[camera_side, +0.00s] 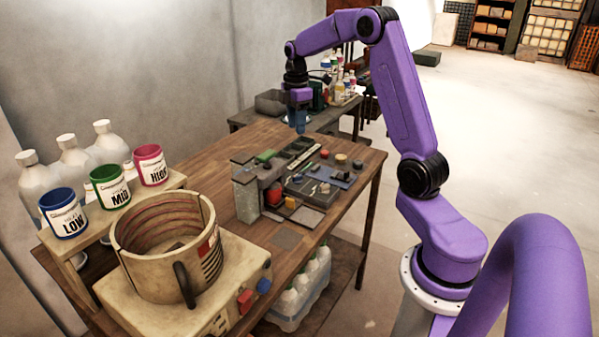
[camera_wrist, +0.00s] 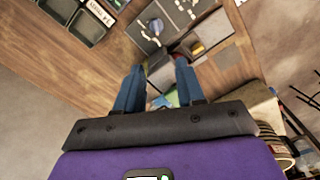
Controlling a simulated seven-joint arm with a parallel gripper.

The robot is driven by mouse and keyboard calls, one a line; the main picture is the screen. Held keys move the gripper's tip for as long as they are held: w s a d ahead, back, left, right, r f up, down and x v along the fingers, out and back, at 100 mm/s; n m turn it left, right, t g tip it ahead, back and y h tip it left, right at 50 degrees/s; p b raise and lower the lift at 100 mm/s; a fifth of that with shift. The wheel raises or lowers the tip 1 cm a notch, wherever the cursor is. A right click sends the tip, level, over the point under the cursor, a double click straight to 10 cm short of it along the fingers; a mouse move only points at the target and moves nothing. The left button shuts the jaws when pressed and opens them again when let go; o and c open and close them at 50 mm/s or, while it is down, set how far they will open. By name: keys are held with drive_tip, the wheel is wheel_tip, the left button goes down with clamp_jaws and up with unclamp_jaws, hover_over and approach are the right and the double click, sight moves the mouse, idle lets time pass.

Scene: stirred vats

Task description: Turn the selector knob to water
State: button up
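My gripper (camera_side: 300,124) hangs from the arm above the far part of the wooden table, pointing down. In the wrist view its two blue fingers (camera_wrist: 159,68) are apart with nothing held between them. A grey panel (camera_side: 312,190) with small controls lies on the table, below and nearer the camera than my gripper. In the wrist view a round blue-grey knob (camera_wrist: 155,26) with a pale mark stands on a dark panel, beyond the fingertips and apart from them. It looks like the selector knob. Its labels are too small to read, so its setting cannot be told.
A beige vat (camera_side: 165,235) stands at the near left, with blue, green and pink cups (camera_side: 108,187) and white bottles (camera_side: 72,165) behind it. A grey block-like unit (camera_side: 248,190) stands beside the panel. Dark trays (camera_wrist: 83,22) show in the wrist view. Bare wood (camera_side: 345,215) lies along the right edge.

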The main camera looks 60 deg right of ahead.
sight(300, 175)
drive_tip(key=f, duration=0.6)
drive_tip(key=d+f, duration=0.1)
drive_tip(key=f, duration=1)
drive_tip(key=shift+d+f, duration=0.25)
drive_tip(key=shift+f, duration=0.05)
clamp_jaws()
